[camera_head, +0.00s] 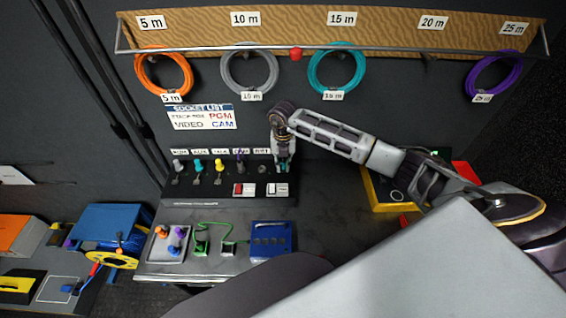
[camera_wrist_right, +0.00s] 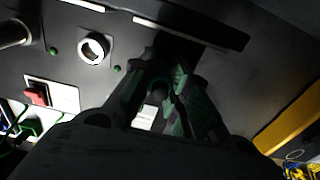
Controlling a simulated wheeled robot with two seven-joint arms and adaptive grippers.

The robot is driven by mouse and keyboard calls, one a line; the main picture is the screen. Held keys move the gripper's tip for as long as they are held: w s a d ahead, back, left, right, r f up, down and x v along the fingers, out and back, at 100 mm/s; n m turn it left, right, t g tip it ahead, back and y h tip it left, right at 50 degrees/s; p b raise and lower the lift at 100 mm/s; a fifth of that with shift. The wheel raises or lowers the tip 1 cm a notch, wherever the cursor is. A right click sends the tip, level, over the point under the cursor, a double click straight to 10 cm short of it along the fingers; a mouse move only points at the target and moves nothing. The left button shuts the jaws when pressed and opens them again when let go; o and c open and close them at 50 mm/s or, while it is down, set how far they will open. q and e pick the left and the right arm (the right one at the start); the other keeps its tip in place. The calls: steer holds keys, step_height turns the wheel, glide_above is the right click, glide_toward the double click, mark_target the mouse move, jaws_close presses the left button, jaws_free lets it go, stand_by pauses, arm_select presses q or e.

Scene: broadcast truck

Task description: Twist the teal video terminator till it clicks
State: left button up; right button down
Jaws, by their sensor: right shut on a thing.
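My right gripper (camera_head: 284,163) reaches down to the right end of the black socket panel (camera_head: 225,201). In the right wrist view the gripper (camera_wrist_right: 163,98) has its dark fingers close together around a small dark teal piece (camera_wrist_right: 157,87), which I take as the teal video terminator. The fingers and shadow hide most of it, so its seating and turn cannot be told. An empty silver socket (camera_wrist_right: 93,48) is beside the gripper, on its left. My left gripper is not in view.
Grey, yellow, teal (camera_head: 219,165) and purple plugs stand in the panel further left. A red switch (camera_head: 239,189) and a white switch (camera_head: 278,190) lie below the sockets. A grey tray (camera_head: 157,251) and a blue box (camera_head: 271,240) stand in front. A yellow-edged case (camera_head: 378,194) is at right.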

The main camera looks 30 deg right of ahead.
steer(key=shift+m, duration=0.3)
steer(key=c, duration=1.3)
jaws_free()
steer(key=shift+r, duration=6)
steer(key=shift+f, duration=0.1)
